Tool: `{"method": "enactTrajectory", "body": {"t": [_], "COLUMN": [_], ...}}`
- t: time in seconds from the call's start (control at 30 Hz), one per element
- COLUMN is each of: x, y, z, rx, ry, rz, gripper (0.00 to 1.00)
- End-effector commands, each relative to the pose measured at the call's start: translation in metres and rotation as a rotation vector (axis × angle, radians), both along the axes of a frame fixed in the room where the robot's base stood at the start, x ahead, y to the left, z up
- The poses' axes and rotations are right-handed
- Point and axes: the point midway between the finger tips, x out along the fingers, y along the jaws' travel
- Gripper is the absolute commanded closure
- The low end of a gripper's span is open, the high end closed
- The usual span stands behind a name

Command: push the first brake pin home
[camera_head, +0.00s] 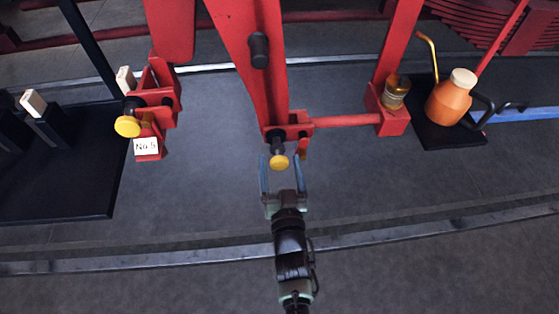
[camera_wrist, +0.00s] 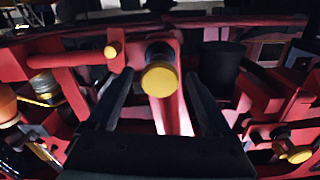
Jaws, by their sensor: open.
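A brake pin with a yellow round head (camera_head: 279,162) and a dark shank sticks out of the red bracket at the foot of the central red hanger (camera_head: 262,85). Its head faces me in the wrist view (camera_wrist: 160,79). My gripper (camera_head: 282,168) is open, with its two fingers pointing at the bracket, one on each side of the yellow head. The fingers appear apart from the head, and nothing is held. A second yellow-headed pin (camera_head: 127,126) sits in the red bracket at the left, above a "No 5" tag (camera_head: 146,146). How deep either pin sits is hidden.
A red rod (camera_head: 345,121) runs right from the bracket to a red block with a brass cup (camera_head: 395,92). An orange oil can (camera_head: 448,102) stands on a dark mat. A dark slab (camera_head: 75,190) lies left. A rail (camera_head: 150,262) crosses the floor in front.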

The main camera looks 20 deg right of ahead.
Motion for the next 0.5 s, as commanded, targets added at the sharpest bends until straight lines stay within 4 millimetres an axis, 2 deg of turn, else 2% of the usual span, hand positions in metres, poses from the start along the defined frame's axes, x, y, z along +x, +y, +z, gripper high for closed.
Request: {"method": "enactTrajectory", "body": {"t": [0.13,0.43,0.5], "x": [0.0083,0.0097,0.0096], "y": [-0.0031,-0.0032,-0.0032], "z": [-0.0004,0.0,0.0], "rx": [-0.001,-0.001,-0.001], "ry": [0.001,0.001,0.001], "rz": [-0.001,-0.001,-0.001], "gripper": [0.16,0.16,0.28]}}
